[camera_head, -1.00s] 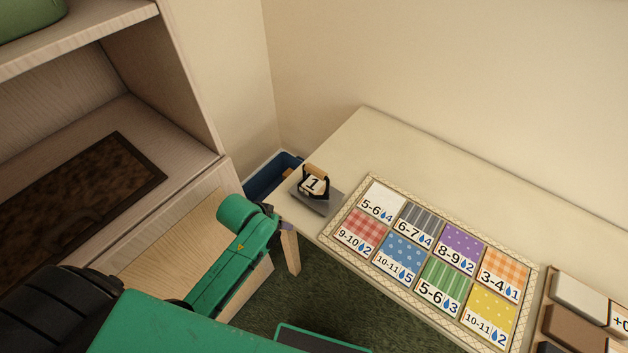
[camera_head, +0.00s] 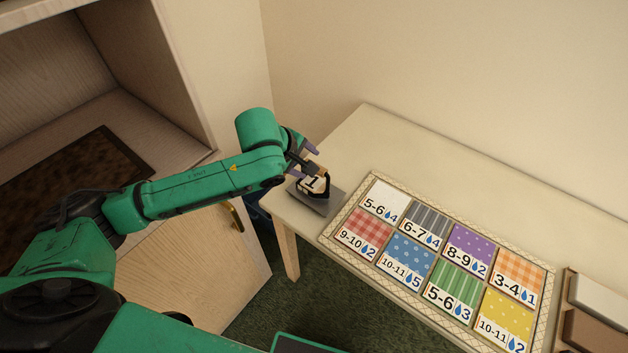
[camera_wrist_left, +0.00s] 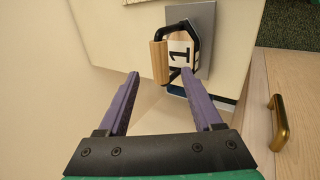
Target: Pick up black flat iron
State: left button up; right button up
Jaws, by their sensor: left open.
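The black flat iron (camera_head: 324,190) stands on a grey plate (camera_head: 322,206) at the table's left end. It has a black handle frame with a wooden grip and a white tag reading "1". In the left wrist view the iron (camera_wrist_left: 181,52) is ahead of the fingers, its wooden grip (camera_wrist_left: 160,62) toward the gap between them. My left gripper (camera_head: 310,161) is open and empty, close to the iron at its upper left. Its two purple fingers (camera_wrist_left: 158,87) are spread apart in the wrist view. Whether a finger touches the iron, I cannot tell. My right gripper is not in view.
A board of patterned number cards (camera_head: 340,232) lies right of the iron. A tray with blocks (camera_head: 566,325) is at the far right. A wooden cabinet (camera_head: 190,255) with a brass handle stands left of the table. The table's back strip (camera_head: 400,150) is clear.

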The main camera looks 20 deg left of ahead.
pick_arm(q)
send_over(316, 179)
jog(key=s, duration=0.1)
notch_tip(316, 179, down, 5)
jog(key=shift+s+a+f+p, duration=0.1)
jog(key=shift+f+p, duration=0.05)
jog(key=shift+p, duration=0.25)
jog(key=shift+s, duration=0.1)
grip_shut()
dwell(0.7)
